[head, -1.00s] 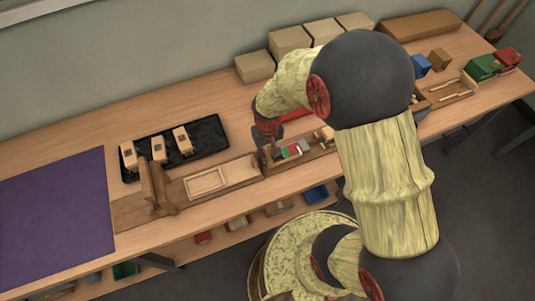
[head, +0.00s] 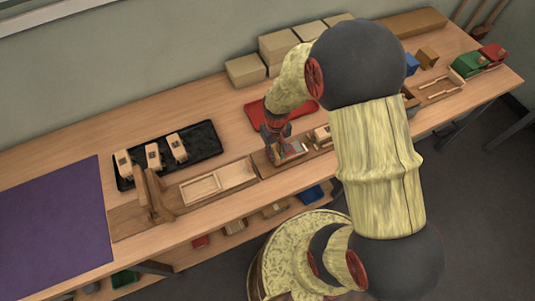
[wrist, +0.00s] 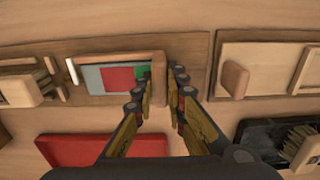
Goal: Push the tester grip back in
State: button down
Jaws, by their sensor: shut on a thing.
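The tester (wrist: 103,58) is a long wooden fixture on the bench; its window shows grey, red and green bands with a white pointer (wrist: 72,71) at the left. The tester grip (wrist: 158,66) is the upright wooden piece at the right end of the window, beside the green band. My gripper (wrist: 160,85) has its fingers on either side of the grip and is shut on it. The fingers hide part of the grip. In the head view my gripper (head: 272,150) reaches down to the tester (head: 292,152), whose bands are only partly visible.
A red tray (wrist: 105,150) lies behind the tester. A black tray (head: 205,133) with several wooden brush blocks stands to the left in the head view. A wooden fixture (head: 220,181) adjoins the tester. Boxes (head: 246,70) line the wall; a purple mat (head: 50,215) covers the far left.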

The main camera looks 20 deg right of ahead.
jog(key=shift+w, duration=0.1)
jog(key=c, duration=1.8)
grip_release()
jog(key=shift+r, duration=0.1)
notch_tip(320, 180, up, 12)
